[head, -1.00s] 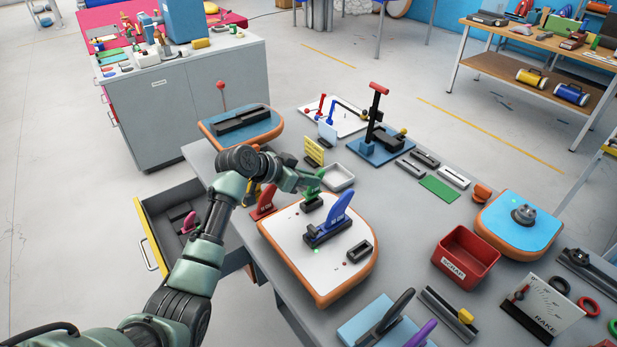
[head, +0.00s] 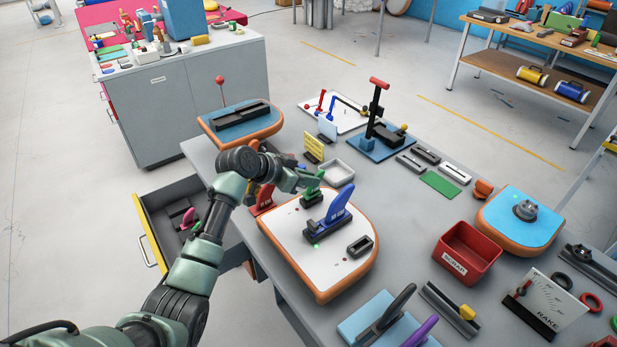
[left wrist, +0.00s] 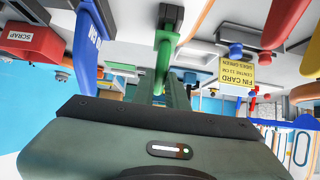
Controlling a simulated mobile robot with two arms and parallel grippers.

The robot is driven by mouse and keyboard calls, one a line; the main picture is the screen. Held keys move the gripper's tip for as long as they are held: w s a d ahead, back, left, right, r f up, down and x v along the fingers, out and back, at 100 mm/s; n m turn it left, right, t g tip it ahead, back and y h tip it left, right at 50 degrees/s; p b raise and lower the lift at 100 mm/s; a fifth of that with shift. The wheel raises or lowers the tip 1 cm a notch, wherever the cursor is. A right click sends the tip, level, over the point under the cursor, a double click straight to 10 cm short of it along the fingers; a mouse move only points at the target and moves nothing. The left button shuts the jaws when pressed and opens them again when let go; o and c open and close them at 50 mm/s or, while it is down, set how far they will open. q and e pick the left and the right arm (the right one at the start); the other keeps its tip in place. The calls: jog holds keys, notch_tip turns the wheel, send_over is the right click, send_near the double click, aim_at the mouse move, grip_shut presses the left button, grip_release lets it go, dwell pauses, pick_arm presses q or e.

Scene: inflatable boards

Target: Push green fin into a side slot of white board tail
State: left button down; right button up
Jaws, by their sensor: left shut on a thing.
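The white board tail (head: 300,262) with an orange rim lies on the grey table. A blue fin (head: 338,204) stands in its centre black box. The green fin (head: 313,194) is upright at the far side box, its lower edge at or in the slot; how deep I cannot tell. My left gripper (head: 309,182) is shut on the green fin from above. In the left wrist view, which is upside down, the green fin (left wrist: 163,60) runs from the jaws to its black box (left wrist: 169,18). The near side box (head: 360,246) is empty. My right gripper is out of view.
A red fin (head: 262,198) stands just left of the gripper. A yellow fin card (head: 313,147) and a white tray (head: 337,172) stand behind. The red scrap bin (head: 468,253) is at the right. An open drawer (head: 165,225) is at the left.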

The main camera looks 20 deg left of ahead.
pick_arm(q)
jog(key=shift+f+b, duration=0.35)
jog(key=shift+f, duration=0.35)
jog(key=c, duration=1.3)
grip_release()
jog(key=shift+c, duration=0.2)
jog(key=b+v, duration=0.1)
jog(key=v, duration=0.6)
jog(key=shift+s+a+r+b, duration=0.15)
jog(key=shift+s+r+b, duration=0.1)
jog(key=shift+s+b, duration=0.05)
